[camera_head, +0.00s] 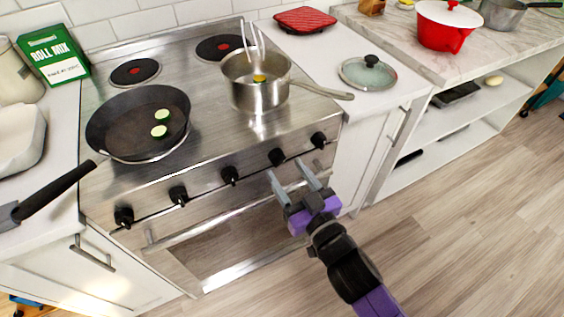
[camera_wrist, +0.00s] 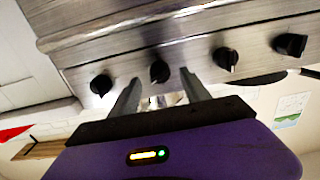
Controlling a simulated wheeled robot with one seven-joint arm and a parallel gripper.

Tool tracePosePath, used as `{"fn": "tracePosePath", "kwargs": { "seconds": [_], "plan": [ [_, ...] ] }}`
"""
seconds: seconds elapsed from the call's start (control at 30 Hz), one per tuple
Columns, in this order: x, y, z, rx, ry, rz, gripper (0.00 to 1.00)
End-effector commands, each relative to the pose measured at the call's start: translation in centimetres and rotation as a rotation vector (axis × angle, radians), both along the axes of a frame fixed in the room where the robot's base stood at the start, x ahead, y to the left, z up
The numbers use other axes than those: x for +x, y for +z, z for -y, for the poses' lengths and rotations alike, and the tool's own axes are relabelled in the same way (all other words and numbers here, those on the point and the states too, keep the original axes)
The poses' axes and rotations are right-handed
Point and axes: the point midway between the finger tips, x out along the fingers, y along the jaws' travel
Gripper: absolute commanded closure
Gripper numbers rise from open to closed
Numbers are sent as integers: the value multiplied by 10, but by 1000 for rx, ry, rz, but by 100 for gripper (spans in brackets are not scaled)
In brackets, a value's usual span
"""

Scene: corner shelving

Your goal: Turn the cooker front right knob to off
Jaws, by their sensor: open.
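The steel cooker (camera_head: 215,150) has a row of several black knobs along its front. The second knob from the right (camera_head: 277,157) is just beyond my gripper (camera_head: 287,170). The rightmost knob (camera_head: 319,139) is farther right. In the wrist view, which looks upside down, that second knob (camera_wrist: 160,71) lies between the lines of my two fingertips (camera_wrist: 160,80), and the rightmost knob (camera_wrist: 100,85) is at left. My gripper is open and empty; contact with the knob cannot be told. No marks show which knob is the front right one or its setting.
A steel pot (camera_head: 258,90) with utensils stands on the cooker's front right, its handle pointing right. A black pan (camera_head: 140,122) with green slices is at front left. The oven handle (camera_head: 215,218) runs below the knobs. The wooden floor (camera_head: 470,210) at right is clear.

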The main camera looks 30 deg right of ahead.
Motion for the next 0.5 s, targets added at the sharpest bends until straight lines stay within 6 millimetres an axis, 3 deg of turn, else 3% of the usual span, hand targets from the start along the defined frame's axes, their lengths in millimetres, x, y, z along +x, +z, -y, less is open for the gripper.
{"fn": "tracePosePath", "kwargs": {
  "seconds": [0.2, 0.5],
  "plan": [
    [26, 1, -1, 0, 2, 0, 45],
    [33, 0, 0, 0, 0, 0, 45]
  ]
}}
